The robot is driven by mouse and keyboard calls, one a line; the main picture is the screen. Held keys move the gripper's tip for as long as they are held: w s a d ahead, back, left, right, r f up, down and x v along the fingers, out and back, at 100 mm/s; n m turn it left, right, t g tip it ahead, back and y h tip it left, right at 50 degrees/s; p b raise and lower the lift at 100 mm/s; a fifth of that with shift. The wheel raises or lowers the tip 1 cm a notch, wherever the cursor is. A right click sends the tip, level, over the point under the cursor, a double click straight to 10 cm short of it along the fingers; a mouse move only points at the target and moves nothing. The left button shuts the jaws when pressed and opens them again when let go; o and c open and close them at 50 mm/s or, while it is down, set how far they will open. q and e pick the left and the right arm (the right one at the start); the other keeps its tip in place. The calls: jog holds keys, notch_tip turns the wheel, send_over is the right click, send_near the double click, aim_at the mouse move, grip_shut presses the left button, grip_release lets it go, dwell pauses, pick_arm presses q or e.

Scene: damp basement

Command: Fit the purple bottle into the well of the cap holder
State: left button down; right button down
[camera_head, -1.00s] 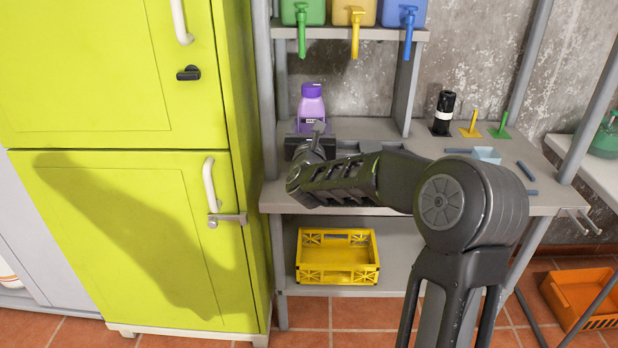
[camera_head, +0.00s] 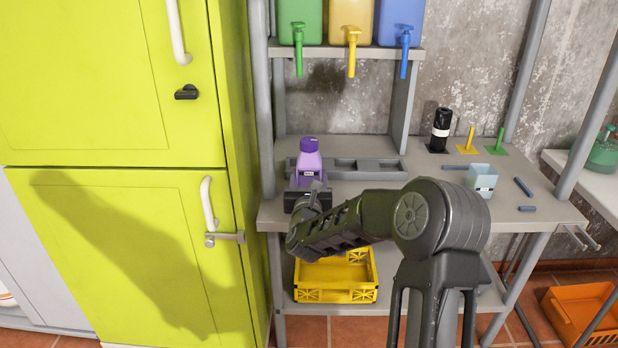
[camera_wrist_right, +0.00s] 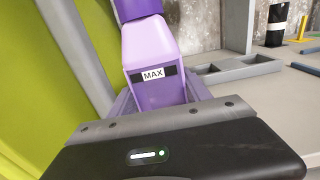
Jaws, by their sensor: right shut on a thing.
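The purple bottle (camera_head: 307,163), with a darker purple cap and a "MAX" label, stands about upright at the left end of the rack. My right gripper (camera_head: 308,194) is shut on its lower part from the near side. In the right wrist view the bottle (camera_wrist_right: 150,52) rises beyond the gripper body. A long grey tray with recesses (camera_head: 385,176) lies behind and to the right of the bottle, and is probably the cap holder. The bottle covers its left part. The bottle's base is hidden, so I cannot tell whether it touches the tray or the shelf. My left gripper is out of view.
A pale blue box (camera_head: 482,180), a black bottle (camera_head: 440,130) and short blue bars (camera_head: 524,187) stand or lie to the right. A green cabinet (camera_head: 235,130) is close on the left. A yellow crate (camera_head: 337,278) sits below.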

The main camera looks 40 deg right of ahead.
jog(key=shift+c, duration=2.4)
grip_release()
jog(key=shift+r, duration=0.15)
jog(key=shift+s+a, duration=0.3)
jog(key=shift+s, duration=0.05)
jog(key=b+v, duration=0.1)
jog(key=v, duration=1)
jog(key=shift+a, duration=0.1)
